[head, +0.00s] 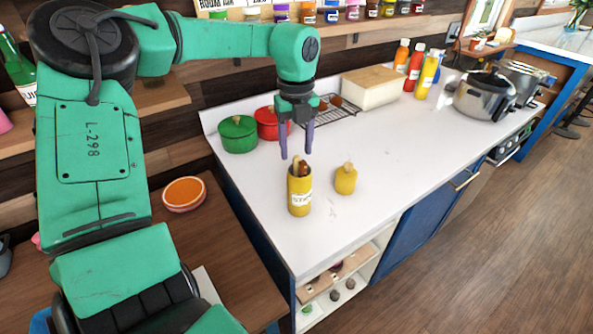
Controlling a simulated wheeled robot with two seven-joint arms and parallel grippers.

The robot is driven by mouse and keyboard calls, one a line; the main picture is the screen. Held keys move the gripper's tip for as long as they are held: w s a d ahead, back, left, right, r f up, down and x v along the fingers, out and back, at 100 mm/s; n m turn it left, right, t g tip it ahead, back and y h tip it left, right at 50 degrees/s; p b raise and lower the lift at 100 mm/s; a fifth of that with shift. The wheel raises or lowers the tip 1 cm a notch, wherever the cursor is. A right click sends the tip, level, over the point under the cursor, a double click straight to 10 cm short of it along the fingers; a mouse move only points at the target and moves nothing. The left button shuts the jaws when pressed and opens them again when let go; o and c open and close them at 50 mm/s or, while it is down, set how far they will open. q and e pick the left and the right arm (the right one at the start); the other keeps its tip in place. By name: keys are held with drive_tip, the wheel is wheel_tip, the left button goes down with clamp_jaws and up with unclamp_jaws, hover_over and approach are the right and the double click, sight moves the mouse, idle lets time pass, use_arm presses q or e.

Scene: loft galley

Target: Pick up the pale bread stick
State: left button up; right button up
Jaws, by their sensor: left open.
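A yellow canister (300,200) with a white label stands upright near the front left of the white counter. A pale stick (296,166), which looks like the pale bread stick, pokes up from its mouth beside a darker brown one (304,168). Their lower parts are hidden inside the canister. My left gripper (296,155) points down just above the canister mouth. Its two purple fingers are apart with nothing visibly held between them. Whether the fingertips touch the sticks cannot be told. My right gripper is not in view.
A yellow lidded jar (345,179) stands just right of the canister. Green (238,135) and red (267,124) pots and a wire rack (335,112) lie behind. Sauce bottles (413,72) and a steel pot (482,97) stand farther right. The counter middle is clear.

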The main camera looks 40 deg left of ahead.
use_arm(q)
wheel_tip(320, 180, down, 4)
drive_tip(key=shift+p, duration=0.85)
drive_tip(key=shift+w+f, duration=0.1)
clamp_jaws()
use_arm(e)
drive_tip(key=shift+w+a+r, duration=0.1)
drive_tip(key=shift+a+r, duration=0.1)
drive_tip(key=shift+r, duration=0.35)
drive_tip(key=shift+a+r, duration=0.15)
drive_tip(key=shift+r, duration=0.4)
use_arm(q)
drive_tip(key=shift+r+b, duration=0.4)
drive_tip(key=shift+r, duration=0.25)
wheel_tip(320, 180, up, 10)
drive_tip(key=shift+f+b, duration=0.25)
drive_tip(key=shift+b, duration=0.9)
wheel_tip(320, 180, up, 9)
hover_over(297, 156)
drive_tip(key=shift+r, duration=0.2)
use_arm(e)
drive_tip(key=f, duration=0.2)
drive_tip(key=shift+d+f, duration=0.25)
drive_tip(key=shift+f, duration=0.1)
